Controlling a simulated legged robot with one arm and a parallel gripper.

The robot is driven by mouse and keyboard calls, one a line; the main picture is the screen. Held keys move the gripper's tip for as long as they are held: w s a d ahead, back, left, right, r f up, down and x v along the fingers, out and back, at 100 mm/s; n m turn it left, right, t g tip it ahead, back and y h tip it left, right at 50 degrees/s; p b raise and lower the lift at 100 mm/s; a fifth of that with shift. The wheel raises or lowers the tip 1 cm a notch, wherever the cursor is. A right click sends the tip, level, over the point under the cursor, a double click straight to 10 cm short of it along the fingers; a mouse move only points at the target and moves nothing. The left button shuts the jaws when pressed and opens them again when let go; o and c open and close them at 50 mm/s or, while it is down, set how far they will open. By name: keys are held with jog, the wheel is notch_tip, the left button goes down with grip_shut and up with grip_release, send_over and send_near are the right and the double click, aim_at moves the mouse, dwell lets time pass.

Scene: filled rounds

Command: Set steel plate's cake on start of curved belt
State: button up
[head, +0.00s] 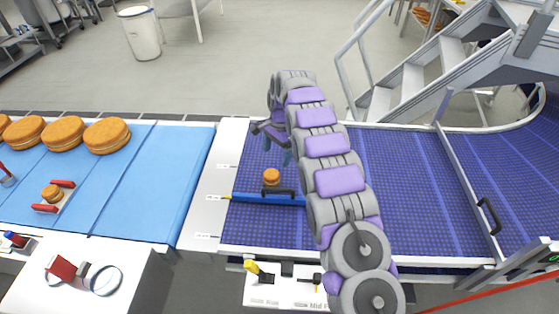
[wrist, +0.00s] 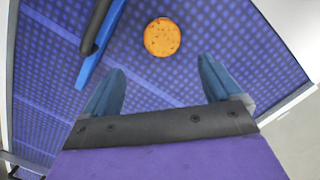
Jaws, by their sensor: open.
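A small round orange-brown cake (head: 271,176) sits on the purple curved belt (head: 385,175), near its left end and just behind a blue bar. The wrist view shows this cake (wrist: 161,37) from above, flat on the belt and beyond the fingertips. My gripper (head: 277,150) is open over the belt, apart from the cake; its blue fingers (wrist: 162,70) hold nothing. Another small cake (head: 52,193) is on the blue surface at left, between two red grips on a small light plate (head: 67,199), which may be the steel plate.
The blue bar (head: 250,199) with a black handle lies across the belt. Large round cakes (head: 63,134) line the blue conveyor (head: 155,175). A white strip (head: 212,190) separates the two belts. A rail with a black handle (head: 489,216) crosses further right. Metal stairs stand behind.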

jog(key=s+d+r+n, duration=0.2)
jog(key=s+d+r, duration=0.2)
jog(key=s+r, duration=0.3)
jog(key=s+d+r+n+h, duration=0.1)
jog(key=s+d+r, duration=0.35)
jog(key=s, duration=0.35)
jog(key=s+d+r+n, duration=0.2)
jog(key=s+d+r, duration=0.2)
jog(key=s+r, duration=0.3)
jog(key=s+d+f+n, duration=0.2)
jog(key=s, duration=1.2)
jog(key=s+d+f+n, duration=0.2)
jog(key=s+d, duration=0.1)
jog(key=s, duration=1.2)
jog(key=shift+g, duration=0.3)
jog(key=shift+s+a, duration=0.1)
jog(key=shift+a, duration=0.05)
jog(key=shift+a, duration=0.1)
